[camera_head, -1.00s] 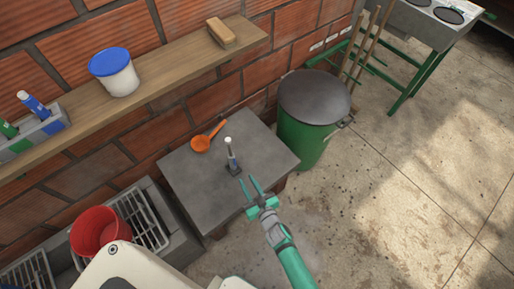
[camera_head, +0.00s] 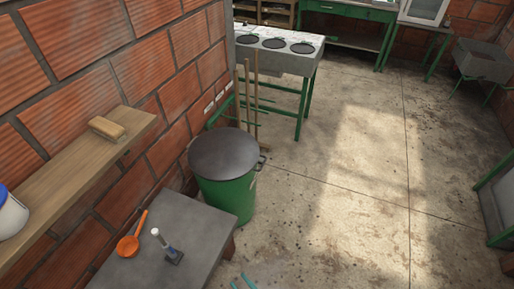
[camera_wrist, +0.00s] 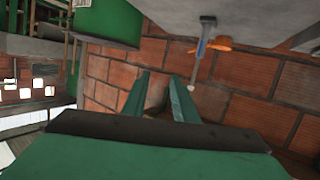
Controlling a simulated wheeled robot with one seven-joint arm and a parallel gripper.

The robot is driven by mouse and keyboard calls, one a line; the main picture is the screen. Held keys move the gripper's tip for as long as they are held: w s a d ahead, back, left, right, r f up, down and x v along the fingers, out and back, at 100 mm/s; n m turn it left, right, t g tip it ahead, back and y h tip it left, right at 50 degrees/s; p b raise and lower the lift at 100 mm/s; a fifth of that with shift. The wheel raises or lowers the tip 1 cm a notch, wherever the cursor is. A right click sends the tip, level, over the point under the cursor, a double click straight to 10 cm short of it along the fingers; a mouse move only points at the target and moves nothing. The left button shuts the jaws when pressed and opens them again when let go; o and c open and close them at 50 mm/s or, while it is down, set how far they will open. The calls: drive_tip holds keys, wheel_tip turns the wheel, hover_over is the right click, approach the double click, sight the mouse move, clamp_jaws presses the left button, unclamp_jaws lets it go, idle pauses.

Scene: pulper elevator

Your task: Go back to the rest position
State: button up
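My gripper (camera_wrist: 160,76) is open, with its two green fingers apart and nothing between them in the wrist view. In the head view only its teal fingertips (camera_head: 243,283) show at the bottom edge, right of the grey table. The rest of my arm is out of that view. A small upright device with a white top and bluish stem (camera_head: 165,243) stands on a dark base on the grey table (camera_head: 190,218). It also shows in the wrist view (camera_wrist: 204,45), apart from the fingers. An orange ladle (camera_head: 129,246) lies left of it.
A green bin with a dark lid (camera_head: 224,188) stands just behind the table. A wooden shelf (camera_head: 70,172) with a brush (camera_head: 107,128) and a white tub (camera_head: 11,216) runs along the brick wall. The concrete floor (camera_head: 345,190) to the right is open.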

drive_tip(key=s+d+r+m+t+h, duration=0.3)
drive_tip(key=s+d+r+m+h, duration=0.2)
drive_tip(key=s+r, duration=0.9)
wheel_tip(320, 180, up, 3)
drive_tip(key=m+h, duration=0.3)
drive_tip(key=h, duration=0.1)
drive_tip(key=shift+s, duration=0.15)
